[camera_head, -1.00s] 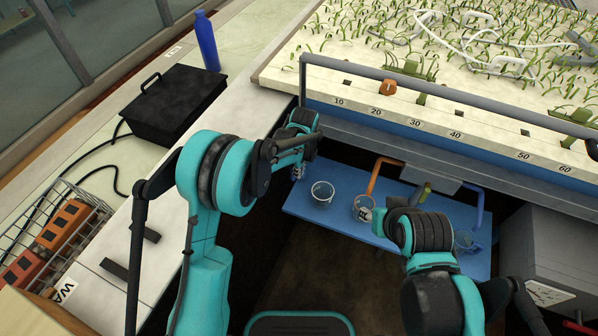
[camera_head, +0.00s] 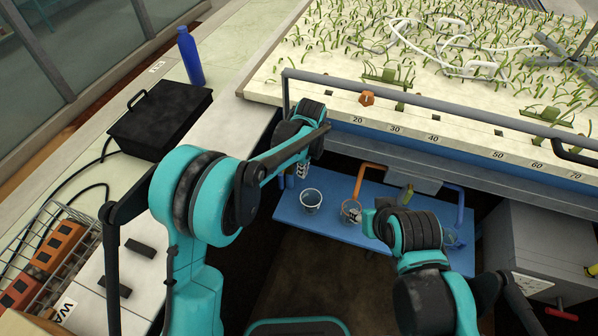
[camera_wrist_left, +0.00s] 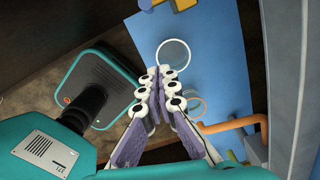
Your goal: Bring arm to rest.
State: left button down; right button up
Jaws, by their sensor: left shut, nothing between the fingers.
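My left arm (camera_head: 205,195) comes in from the left, its elbow bent and its forearm reaching toward the flume's front left corner. My left gripper (camera_head: 303,169) points down above the blue shelf (camera_head: 330,227), just behind a clear cup (camera_head: 311,201) in the picture. In the left wrist view, its fingers (camera_wrist_left: 160,92) are together and empty, and the clear cup (camera_wrist_left: 173,53) shows beyond them. My right arm (camera_head: 415,240) is folded at the lower right. Its gripper is hidden from sight.
The planted flume bed (camera_head: 400,75) fills the upper right. Below its edge, an orange pipe (camera_head: 366,174) ends over a second cup (camera_head: 350,212); a blue pipe (camera_head: 461,205) is further right. A black case (camera_head: 160,118) and blue bottle (camera_head: 190,56) stand on the left bench.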

pick_arm(q)
jog(key=shift+r, duration=0.25)
jog(key=s+a+r+n+t, duration=0.3)
jog(key=s+a+r+n, duration=0.5)
jog(key=a+r+n, duration=0.35)
jog(key=s+a+n+t, duration=0.3)
jog(key=s+a+n, duration=0.7)
jog(key=s+n, duration=0.3)
jog(key=shift+s+a+h, duration=0.25)
jog(key=shift+s+h, duration=0.05)
jog(key=shift+s, duration=0.6)
